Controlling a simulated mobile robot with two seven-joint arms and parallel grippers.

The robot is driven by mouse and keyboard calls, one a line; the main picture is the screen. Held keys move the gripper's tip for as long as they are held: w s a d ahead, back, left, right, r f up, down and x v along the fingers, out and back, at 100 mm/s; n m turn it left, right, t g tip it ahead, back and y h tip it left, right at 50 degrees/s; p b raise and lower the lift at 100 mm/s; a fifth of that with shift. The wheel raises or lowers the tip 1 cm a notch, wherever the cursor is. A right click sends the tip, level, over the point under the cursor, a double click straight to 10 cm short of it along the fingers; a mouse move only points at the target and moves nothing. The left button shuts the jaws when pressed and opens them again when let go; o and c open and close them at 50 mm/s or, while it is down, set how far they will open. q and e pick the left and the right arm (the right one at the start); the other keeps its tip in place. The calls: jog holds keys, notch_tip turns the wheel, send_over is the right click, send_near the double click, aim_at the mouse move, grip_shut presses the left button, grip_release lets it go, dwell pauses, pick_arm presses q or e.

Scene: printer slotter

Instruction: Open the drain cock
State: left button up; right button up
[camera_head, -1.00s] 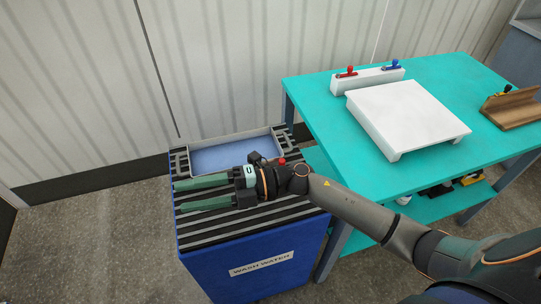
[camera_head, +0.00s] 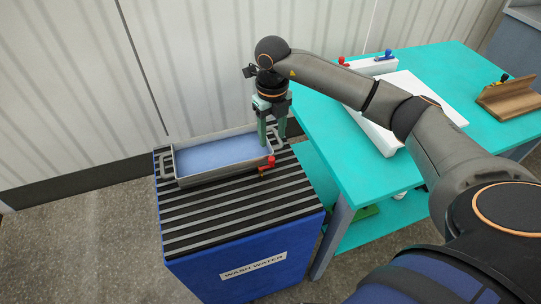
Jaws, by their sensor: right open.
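A grey tray (camera_head: 186,182) holding bluish liquid sits at the back of the slatted cart top. The drain cock has a red handle (camera_head: 270,161) and a brass-coloured body (camera_head: 264,170). It is at the tray's front right corner. My right gripper (camera_head: 272,141) points down at the tray's right end, just behind the cock. Its green fingers are apart, around or beside the tray's right handle; I cannot tell whether they touch it. The red handle is clear of the fingers. My left gripper is not in view.
The blue cart (camera_head: 205,283) is labelled "WASH WATER". A turquoise table (camera_head: 345,165) stands at right, with a white stand (camera_head: 420,95), a white block with red and blue valves (camera_head: 374,66), and a wooden holder (camera_head: 510,98). The slats before the tray are clear.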

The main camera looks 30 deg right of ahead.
aim_at(272, 159)
notch_tip(272, 159, down, 9)
jog(key=shift+f, duration=0.1)
jog(key=shift+c, duration=0.3)
grip_shut()
dwell(0.5)
